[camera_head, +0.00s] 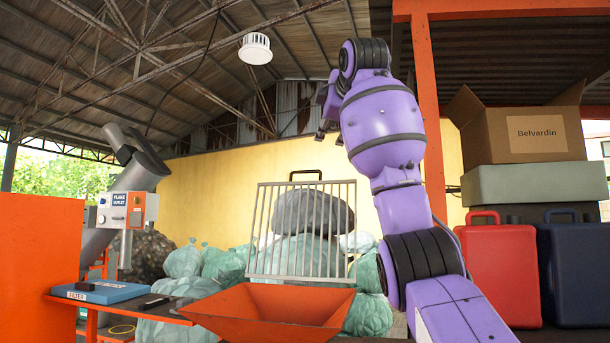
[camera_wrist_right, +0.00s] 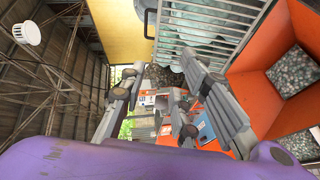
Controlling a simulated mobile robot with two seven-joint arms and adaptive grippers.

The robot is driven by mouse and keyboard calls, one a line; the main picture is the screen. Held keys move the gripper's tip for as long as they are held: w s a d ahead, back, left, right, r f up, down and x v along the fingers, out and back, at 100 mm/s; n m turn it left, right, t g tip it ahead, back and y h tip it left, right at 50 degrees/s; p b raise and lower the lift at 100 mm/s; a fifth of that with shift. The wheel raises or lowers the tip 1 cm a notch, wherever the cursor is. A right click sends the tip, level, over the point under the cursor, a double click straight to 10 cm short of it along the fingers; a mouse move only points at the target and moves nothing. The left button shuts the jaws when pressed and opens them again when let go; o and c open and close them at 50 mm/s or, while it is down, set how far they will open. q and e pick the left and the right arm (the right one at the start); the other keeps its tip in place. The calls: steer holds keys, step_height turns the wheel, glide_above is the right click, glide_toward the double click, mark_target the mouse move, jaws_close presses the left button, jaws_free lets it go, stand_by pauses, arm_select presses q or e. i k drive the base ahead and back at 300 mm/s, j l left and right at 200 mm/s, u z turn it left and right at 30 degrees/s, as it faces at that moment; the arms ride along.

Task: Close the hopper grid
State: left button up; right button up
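The hopper (camera_head: 275,316) is an orange, flared bin at the lower middle of the head view. Its grey barred grid (camera_head: 256,232) stands raised and nearly upright at the back, with a black handle (camera_head: 305,172) on its top edge. My right gripper (camera_head: 328,115) is above and right of the handle, partly hidden behind my purple arm. In the right wrist view my right gripper (camera_wrist_right: 162,62) has its fingers spread with nothing between them. The grid (camera_wrist_right: 215,25) and the hopper (camera_wrist_right: 262,100) show there beyond the right finger. My left gripper is not in view.
An orange bench with a blue filter box (camera_head: 98,292) stands left of the hopper. Green sacks (camera_head: 222,266) lie behind. A red case (camera_head: 498,265), a dark blue case (camera_head: 572,270) and a cardboard box (camera_head: 528,133) stand right. The space above the grid is free.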

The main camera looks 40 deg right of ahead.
mark_target(302, 280)
steer(key=i+l, duration=0.9)
steer(key=i, duration=0.2)
